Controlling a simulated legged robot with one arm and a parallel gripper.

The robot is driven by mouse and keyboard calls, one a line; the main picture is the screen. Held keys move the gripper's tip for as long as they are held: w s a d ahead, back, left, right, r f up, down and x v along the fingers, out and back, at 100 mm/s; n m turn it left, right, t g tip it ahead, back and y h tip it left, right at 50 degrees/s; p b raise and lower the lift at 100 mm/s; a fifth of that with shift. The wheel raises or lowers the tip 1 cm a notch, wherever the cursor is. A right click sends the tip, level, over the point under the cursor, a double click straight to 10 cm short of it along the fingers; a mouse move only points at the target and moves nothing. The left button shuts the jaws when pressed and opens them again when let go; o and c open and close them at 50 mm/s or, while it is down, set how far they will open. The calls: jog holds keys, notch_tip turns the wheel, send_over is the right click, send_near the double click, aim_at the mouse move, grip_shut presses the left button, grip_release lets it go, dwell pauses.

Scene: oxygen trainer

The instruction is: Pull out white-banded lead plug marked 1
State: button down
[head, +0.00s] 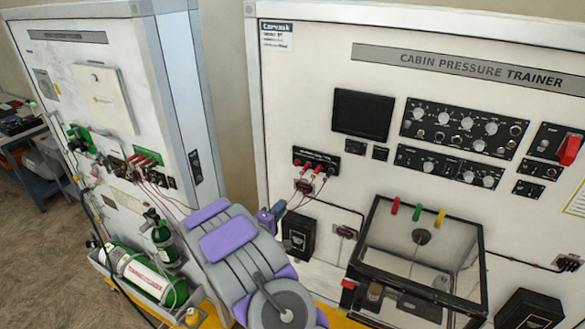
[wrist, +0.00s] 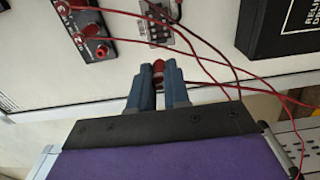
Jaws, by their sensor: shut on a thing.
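My gripper (head: 268,215) is in front of the right trainer panel, low and left of the glass-fronted box. In the wrist view my gripper's (wrist: 157,64) blue-grey fingers are shut on a red lead plug (wrist: 158,70) with a pale band. No number can be read on it. I cannot tell whether its tip is in a socket. Just beyond it is a small grey connector plate (wrist: 165,30) with red leads. A black socket block (wrist: 95,42) with red plugs is to its left; it also shows in the head view (head: 316,160).
Red leads hang across the wrist view, right of my gripper. A clear-sided box (head: 420,255) stands at the right. A black box (head: 299,233) is on the panel near my gripper. The left trainer (head: 115,100) and green cylinders (head: 150,275) are at the left.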

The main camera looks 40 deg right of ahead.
jog(key=shift+a+f, duration=0.15)
jog(key=shift+f, duration=0.4)
jog(key=c, duration=1)
grip_release()
jog(key=b+v, duration=0.2)
jog(key=v, duration=1.5)
jog(key=shift+a, duration=0.25)
jog(key=shift+f, duration=0.1)
